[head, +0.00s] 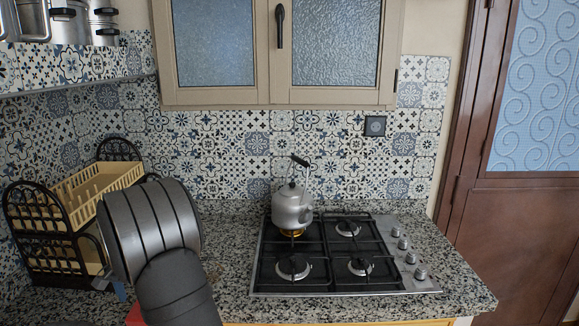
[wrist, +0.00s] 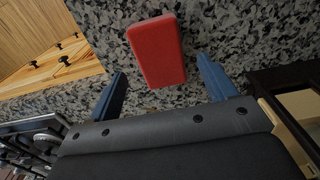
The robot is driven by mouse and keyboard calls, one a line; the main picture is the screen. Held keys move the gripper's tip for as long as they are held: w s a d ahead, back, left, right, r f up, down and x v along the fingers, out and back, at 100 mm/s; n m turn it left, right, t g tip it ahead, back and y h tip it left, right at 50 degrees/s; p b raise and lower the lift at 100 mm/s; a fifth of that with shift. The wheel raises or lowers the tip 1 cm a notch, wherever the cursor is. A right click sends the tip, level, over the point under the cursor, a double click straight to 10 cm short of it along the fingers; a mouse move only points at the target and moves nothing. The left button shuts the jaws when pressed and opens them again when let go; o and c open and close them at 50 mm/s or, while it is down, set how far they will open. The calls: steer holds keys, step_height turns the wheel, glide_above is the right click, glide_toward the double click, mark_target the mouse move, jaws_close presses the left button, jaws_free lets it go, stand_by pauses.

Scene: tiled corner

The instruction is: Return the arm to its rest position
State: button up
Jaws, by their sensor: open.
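My gripper (wrist: 160,66) is open, with its two blue fingers spread apart in the wrist view. A red block (wrist: 158,50) lies on the speckled counter, showing between and beyond the fingertips; no finger visibly touches it. In the head view my grey arm fills the lower left and hides most of the gripper. A small part of the red block (head: 133,315) shows beside the arm at the bottom edge.
A metal kettle (head: 292,207) stands on the back left burner of the gas stove (head: 326,272). A dark dish rack (head: 38,225) with a cream tray stands left of my arm. Cabinets (head: 280,95) hang above. Wooden drawers (wrist: 55,65) lie below the counter edge.

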step_height(320, 180, down, 3)
steer(key=shift+f, duration=0.2)
step_height(320, 180, up, 12)
step_height(320, 180, down, 12)
steer(key=shift+f, duration=0.25)
step_height(320, 180, up, 4)
steer(key=shift+r, duration=0.25)
steer(key=w+d+r+t, duration=0.1)
steer(key=w+d+r, duration=0.25)
steer(key=d, duration=0.75)
steer(key=w+d+r+t+h, duration=0.15)
steer(key=d+r, duration=0.25)
steer(key=d, duration=0.7)
steer(key=w+d+r+t, duration=0.2)
steer(key=w+d+r, duration=0.15)
steer(key=d, duration=0.85)
steer(key=s+d+r, duration=0.2)
steer(key=d+r, duration=0.1)
steer(key=d, duration=0.5)
steer(key=s+d+r, duration=0.2)
steer(key=d, duration=0.6)
steer(key=shift+s+r+t, duration=0.2)
steer(key=shift+r+t, duration=0.15)
steer(key=shift+r, duration=0.05)
